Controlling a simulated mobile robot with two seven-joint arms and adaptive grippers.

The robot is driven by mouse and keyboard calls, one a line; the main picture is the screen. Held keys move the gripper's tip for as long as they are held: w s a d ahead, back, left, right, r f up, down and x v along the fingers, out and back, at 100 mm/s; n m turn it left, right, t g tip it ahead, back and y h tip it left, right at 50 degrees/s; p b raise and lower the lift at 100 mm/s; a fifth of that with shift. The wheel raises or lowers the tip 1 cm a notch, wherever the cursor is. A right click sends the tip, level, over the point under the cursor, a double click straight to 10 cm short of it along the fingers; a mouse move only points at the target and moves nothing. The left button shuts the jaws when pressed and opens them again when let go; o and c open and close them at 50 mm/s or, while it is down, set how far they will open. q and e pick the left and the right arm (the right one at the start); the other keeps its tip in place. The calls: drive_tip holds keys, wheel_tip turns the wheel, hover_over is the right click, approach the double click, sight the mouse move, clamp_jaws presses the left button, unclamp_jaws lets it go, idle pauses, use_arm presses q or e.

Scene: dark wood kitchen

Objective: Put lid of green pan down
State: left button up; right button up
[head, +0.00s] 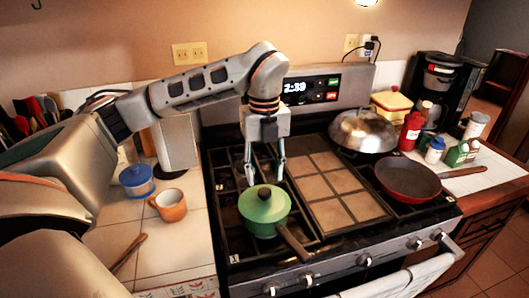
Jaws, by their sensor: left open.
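The green pan (265,227) stands on the front left burner of the stove, its dark handle (293,244) pointing toward the front right. Its green lid (262,204) with a dark round knob (264,193) rests on top of the pan. My left gripper (265,179) is open, pointing down just behind and above the knob. Its fingers stand apart with nothing held between them. Whether a finger touches the lid cannot be told. My right gripper is not in view.
A domed metal lid (363,131) covers a pan at the back right burner. A red pan (407,179) sits front right. The tiled middle griddle (325,187) is clear.

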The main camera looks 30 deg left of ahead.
sight(265, 191)
use_arm(q)
wheel_tip(265, 191, up, 7)
drive_tip(key=shift+f, duration=0.15)
idle(0.7)
